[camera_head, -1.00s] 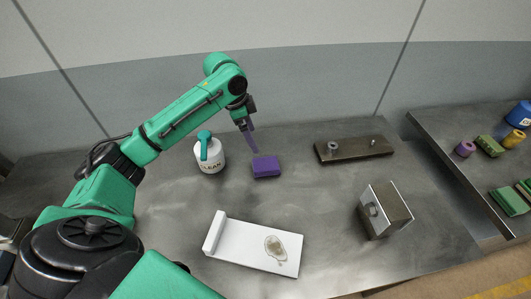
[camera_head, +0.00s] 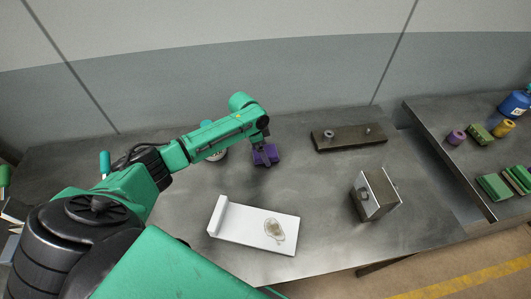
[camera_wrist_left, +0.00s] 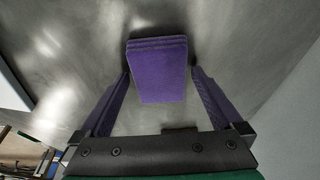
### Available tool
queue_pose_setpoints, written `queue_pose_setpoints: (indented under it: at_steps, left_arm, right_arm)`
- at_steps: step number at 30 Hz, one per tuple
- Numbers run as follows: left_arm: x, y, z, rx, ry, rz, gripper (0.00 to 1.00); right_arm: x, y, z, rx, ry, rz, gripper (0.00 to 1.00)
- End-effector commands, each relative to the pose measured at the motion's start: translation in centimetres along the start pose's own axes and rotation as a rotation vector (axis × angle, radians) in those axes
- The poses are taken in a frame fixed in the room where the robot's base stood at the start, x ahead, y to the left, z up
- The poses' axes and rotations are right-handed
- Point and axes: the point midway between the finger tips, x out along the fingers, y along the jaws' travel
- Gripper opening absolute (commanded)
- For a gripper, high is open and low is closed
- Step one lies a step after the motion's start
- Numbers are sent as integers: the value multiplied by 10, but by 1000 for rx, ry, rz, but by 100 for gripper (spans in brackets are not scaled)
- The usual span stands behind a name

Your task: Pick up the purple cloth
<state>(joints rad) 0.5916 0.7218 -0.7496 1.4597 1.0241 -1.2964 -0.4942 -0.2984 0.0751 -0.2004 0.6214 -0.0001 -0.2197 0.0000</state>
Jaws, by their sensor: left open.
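The purple cloth (camera_head: 271,152) is a small folded block on the grey table, at the end of my left arm in the head view. In the left wrist view the cloth (camera_wrist_left: 160,70) lies ahead of and between the fingers, with a gap visible on each side. My left gripper (camera_wrist_left: 157,98) is open, with purple-padded fingers; in the head view the gripper (camera_head: 265,156) is over the cloth and partly hides it. Whether the fingers touch the cloth cannot be told. My right gripper is not in view.
A white board with a stain (camera_head: 235,232) lies in front. A dark plate with pegs (camera_head: 349,138) and a metal box (camera_head: 376,194) stand to the right. The white cleaner bottle (camera_head: 217,155) is mostly hidden behind my left arm. A side table (camera_head: 470,165) holds several items.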

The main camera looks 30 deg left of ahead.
Motion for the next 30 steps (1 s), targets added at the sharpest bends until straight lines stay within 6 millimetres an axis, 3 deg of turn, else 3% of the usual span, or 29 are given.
queue_pose_setpoints:
  at_steps: [17, 19, 23, 24, 30]
  left_arm:
    - [4, 0, 1, 0, 0, 0, 100]
    - [4, 0, 1, 0, 0, 0, 81]
    - [4, 0, 1, 0, 0, 0, 31]
    - [4, 0, 1, 0, 0, 0, 26]
    - [4, 0, 1, 0, 0, 0, 26]
  right_arm:
    - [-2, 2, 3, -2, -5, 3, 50]
    - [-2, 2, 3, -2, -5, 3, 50]
    - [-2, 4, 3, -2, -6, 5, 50]
    - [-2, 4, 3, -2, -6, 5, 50]
    - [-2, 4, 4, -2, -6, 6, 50]
